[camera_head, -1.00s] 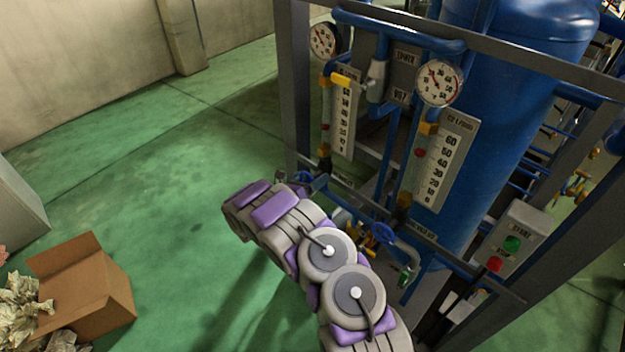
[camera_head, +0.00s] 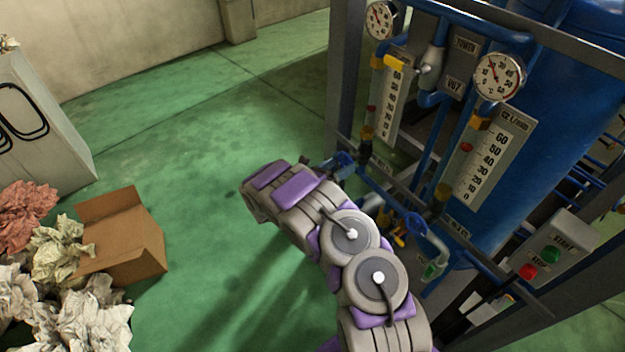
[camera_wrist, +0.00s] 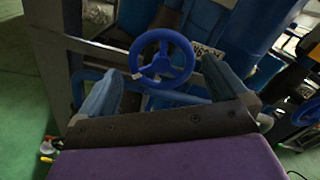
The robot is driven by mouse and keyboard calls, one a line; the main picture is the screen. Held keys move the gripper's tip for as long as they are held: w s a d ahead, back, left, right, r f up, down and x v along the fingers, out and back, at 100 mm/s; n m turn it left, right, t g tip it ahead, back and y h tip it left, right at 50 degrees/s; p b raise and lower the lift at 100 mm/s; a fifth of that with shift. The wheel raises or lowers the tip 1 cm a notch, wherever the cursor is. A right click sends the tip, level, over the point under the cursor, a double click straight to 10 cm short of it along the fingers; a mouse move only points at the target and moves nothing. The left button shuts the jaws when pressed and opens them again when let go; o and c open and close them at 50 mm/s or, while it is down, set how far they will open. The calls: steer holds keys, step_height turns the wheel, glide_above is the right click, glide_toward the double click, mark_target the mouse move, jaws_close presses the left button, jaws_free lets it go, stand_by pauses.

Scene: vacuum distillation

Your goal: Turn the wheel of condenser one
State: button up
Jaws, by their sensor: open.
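A blue handwheel (camera_wrist: 162,58) with spokes faces me in the wrist view, on the blue pipework. My gripper (camera_wrist: 160,66) is open, with one blue-grey finger on each side of the wheel in the picture. The wheel appears beyond the fingers; I cannot tell whether they touch it. In the head view my grey and purple arm reaches toward the lower pipes of the rig, and its links hide much of the gripper. A blue handwheel (camera_head: 414,225) shows there among the lower pipes; I cannot tell whether it is the same one.
The rig has a grey frame post (camera_head: 346,75), gauges (camera_head: 499,76), scales and a button box (camera_head: 545,258). An open cardboard box (camera_head: 122,240) and crumpled paper (camera_head: 65,250) lie at left. Green floor between is clear.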

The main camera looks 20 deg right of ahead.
mark_target(344, 164)
steer(key=p+v, duration=0.1)
steer(key=v, duration=1.1)
steer(key=shift+w, duration=0.1)
steer(key=w+d+m+b, duration=0.2)
steer(key=d, duration=0.3)
steer(key=w+d+m+b, duration=0.1)
steer(key=d+m+b, duration=0.1)
steer(key=d, duration=0.3)
steer(key=w+d+m+b, duration=0.2)
steer(key=d, duration=0.4)
steer(key=shift+w, duration=0.35)
steer(key=c, duration=0.8)
